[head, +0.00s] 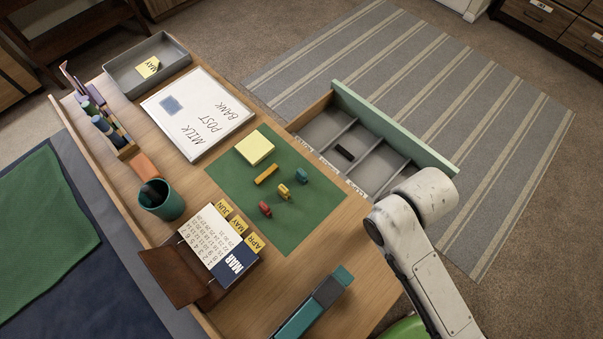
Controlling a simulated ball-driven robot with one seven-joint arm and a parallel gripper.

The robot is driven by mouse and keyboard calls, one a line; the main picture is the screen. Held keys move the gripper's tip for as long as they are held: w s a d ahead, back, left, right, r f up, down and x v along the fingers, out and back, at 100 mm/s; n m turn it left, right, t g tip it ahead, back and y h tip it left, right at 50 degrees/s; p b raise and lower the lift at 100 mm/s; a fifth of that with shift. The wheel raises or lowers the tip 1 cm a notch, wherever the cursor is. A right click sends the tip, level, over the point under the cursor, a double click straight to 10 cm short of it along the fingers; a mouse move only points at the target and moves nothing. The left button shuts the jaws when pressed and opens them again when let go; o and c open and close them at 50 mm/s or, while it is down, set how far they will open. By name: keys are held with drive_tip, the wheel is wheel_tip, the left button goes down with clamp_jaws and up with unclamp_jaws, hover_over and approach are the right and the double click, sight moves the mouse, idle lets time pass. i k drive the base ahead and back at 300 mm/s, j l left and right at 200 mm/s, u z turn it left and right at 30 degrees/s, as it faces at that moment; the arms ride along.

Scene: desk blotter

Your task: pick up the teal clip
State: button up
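The teal clip (302,175) is a small piece on the green desk blotter (325,203), towards its right side. A yellow clip (284,191) lies just below and left of it, and a red clip (265,209) lies further down left. Nothing covers the teal clip. My white arm shows at the lower right, beyond the open drawer's near end, but my gripper is not in view.
An orange-yellow block (267,174) and a yellow note pad (254,147) lie on the blotter. The open drawer (392,125) has compartments, one holding a dark object (345,152). A flip calendar (217,245), a teal cup (162,203) and a teal-and-dark long object (315,305) stand nearby.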

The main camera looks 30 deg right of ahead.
sight(302, 176)
drive_tip(key=i+l+u, duration=0.1)
drive_tip(key=u, duration=0.3)
drive_tip(key=i+l+u, duration=0.1)
drive_tip(key=l+u, duration=0.55)
drive_tip(key=u, duration=0.2)
